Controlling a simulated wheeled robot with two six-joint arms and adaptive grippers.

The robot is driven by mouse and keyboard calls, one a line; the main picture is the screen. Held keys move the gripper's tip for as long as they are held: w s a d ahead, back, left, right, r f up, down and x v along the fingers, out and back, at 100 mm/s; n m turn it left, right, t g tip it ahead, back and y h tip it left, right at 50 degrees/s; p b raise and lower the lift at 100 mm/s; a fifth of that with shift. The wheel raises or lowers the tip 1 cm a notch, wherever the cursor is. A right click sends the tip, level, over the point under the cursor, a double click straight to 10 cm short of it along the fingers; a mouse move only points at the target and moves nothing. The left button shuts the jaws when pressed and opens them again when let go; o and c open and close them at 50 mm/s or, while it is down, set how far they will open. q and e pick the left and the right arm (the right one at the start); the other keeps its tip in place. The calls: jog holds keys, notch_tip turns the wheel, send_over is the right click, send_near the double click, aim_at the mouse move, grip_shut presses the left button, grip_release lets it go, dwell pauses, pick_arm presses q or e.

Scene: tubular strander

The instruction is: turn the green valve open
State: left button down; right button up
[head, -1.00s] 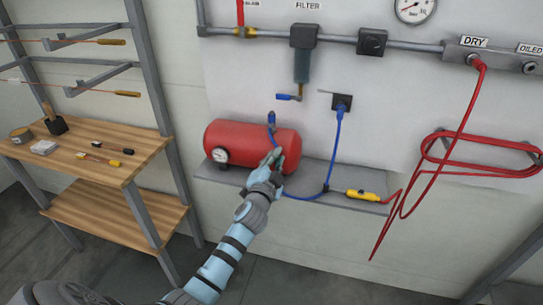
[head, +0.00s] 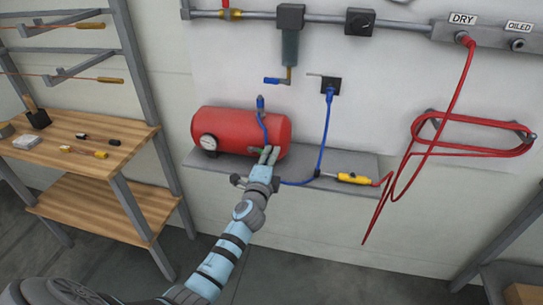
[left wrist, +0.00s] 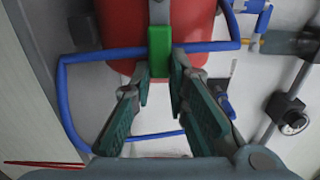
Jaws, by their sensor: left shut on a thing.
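The green valve handle (left wrist: 160,50) shows upright in the left wrist view, in front of the red tank (left wrist: 125,22). My left gripper (left wrist: 163,68) has its fingers on both sides of the handle's lower part and is shut on it. In the head view the gripper (head: 269,154) is at the lower right front of the red tank (head: 235,128). A small bit of the green handle (head: 256,150) shows beside the fingertips; the rest is hidden behind them. My right gripper is in neither view.
A blue hose (head: 324,140) runs close around the gripper and tank. The tank stands on a grey wall shelf (head: 345,189) with a yellow tool (head: 353,179). A red coiled hose (head: 470,148) hangs right. A wooden bench (head: 75,133) stands left.

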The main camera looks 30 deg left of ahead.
pick_arm(q)
jog(key=shift+f, duration=0.15)
jog(key=c, duration=1.5)
grip_release()
jog(key=shift+c, duration=0.2)
jog(key=v, duration=1.2)
